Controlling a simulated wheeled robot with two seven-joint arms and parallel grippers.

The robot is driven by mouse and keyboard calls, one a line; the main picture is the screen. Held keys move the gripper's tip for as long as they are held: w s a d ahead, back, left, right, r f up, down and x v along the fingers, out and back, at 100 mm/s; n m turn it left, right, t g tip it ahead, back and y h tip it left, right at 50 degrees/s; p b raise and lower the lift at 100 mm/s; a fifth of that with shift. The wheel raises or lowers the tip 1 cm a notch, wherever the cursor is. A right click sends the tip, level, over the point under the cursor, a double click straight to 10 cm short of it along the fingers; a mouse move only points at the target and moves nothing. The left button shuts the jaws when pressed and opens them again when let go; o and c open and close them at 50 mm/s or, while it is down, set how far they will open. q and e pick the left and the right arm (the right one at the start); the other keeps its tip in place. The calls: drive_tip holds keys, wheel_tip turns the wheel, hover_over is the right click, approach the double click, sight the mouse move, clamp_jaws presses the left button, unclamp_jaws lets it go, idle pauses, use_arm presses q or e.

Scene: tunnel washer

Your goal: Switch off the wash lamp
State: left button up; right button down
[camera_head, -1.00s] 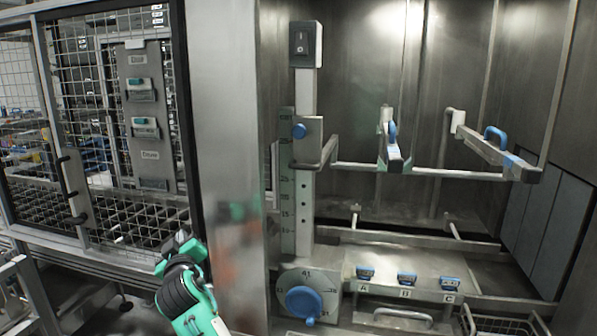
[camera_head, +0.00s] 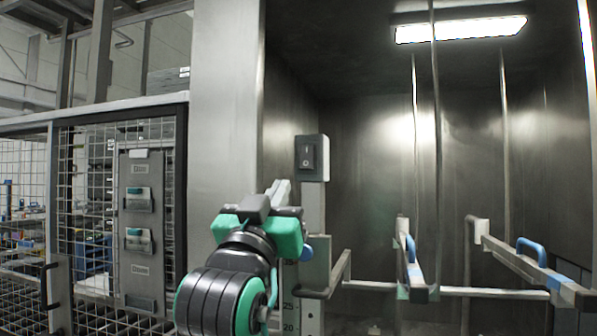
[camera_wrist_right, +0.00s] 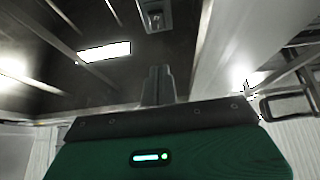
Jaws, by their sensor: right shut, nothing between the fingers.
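The wash lamp (camera_head: 460,30) is a bright lit panel under the chamber's ceiling; it also shows lit in the right wrist view (camera_wrist_right: 104,51). A grey box with a black rocker switch (camera_head: 309,153) sits on top of a post at the chamber's left side. It also appears at the top of the right wrist view (camera_wrist_right: 155,15). My right gripper (camera_head: 280,190) is shut and empty, pointing up and forward, just below and left of the switch box in the head view. Its closed fingers (camera_wrist_right: 158,85) appear apart from the switch. My left gripper is out of view.
A blue knob (camera_head: 307,253) and a bracket arm (camera_head: 340,272) are below the switch. Two arms with blue handles (camera_head: 530,248) stand at the right. A steel pillar (camera_head: 222,100) and a mesh cage (camera_head: 90,200) are at the left.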

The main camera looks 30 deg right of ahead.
sight(307, 158)
drive_tip(key=p+x, duration=0.2)
drive_tip(key=x, duration=0.2)
drive_tip(key=f+p+x, duration=0.1)
drive_tip(key=p+x, duration=0.1)
drive_tip(key=x, duration=0.2)
drive_tip(key=p+x, duration=0.2)
drive_tip(key=x, duration=0.2)
drive_tip(key=shift+w+d+f+p, duration=0.25)
drive_tip(key=shift+w+d+p, duration=0.15)
drive_tip(key=shift+w+d, duration=0.1)
drive_tip(key=shift+w+d+f, duration=0.3)
drive_tip(key=shift+w+d, duration=0.05)
drive_tip(key=shift+d, duration=0.1)
